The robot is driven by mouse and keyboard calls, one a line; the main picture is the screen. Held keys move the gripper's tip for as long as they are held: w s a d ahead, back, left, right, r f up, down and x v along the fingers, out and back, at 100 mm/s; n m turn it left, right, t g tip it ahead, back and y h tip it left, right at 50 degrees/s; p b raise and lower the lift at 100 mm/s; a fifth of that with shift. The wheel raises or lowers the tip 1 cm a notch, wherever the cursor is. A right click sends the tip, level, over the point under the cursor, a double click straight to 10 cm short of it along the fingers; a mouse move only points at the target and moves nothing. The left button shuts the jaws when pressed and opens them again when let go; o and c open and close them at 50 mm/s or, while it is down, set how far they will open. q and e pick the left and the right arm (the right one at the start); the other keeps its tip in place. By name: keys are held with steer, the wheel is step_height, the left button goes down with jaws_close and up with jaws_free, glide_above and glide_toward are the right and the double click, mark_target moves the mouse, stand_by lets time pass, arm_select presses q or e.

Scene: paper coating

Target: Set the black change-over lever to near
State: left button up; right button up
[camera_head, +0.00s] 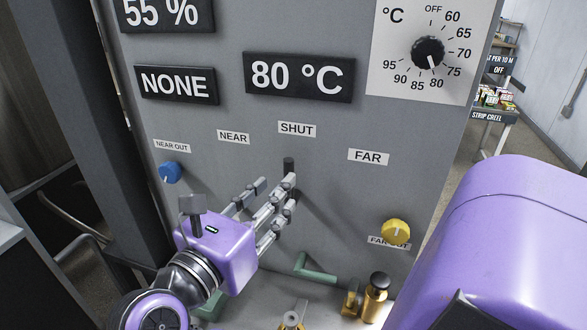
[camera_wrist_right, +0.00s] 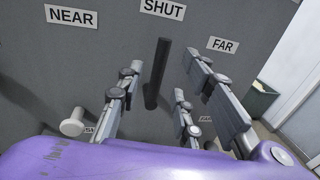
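The black change-over lever (camera_head: 289,164) stands out from the grey panel just below the SHUT label (camera_head: 297,129). The NEAR label (camera_head: 233,137) is to its left and the FAR label (camera_head: 368,157) to its right. My right gripper (camera_head: 274,188) is at the lever, its fingers reaching toward the panel and hiding the lower part of the lever in the head view. In the right wrist view the lever (camera_wrist_right: 157,75) stands upright between the spread fingers, with a gap on both sides. The right gripper is open. My left gripper is not in view.
A blue knob (camera_head: 169,172) sits under NEAR OUT and a yellow knob (camera_head: 396,231) by FAR OUT. Green brackets (camera_head: 316,270) and brass-coloured fittings (camera_head: 376,288) are below the panel. A dial (camera_head: 428,53) is at the upper right. Displays read NONE and 80 °C.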

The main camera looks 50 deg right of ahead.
steer(key=p+x, duration=0.1)
steer(key=x, duration=0.5)
steer(key=shift+d, duration=0.3)
jaws_close()
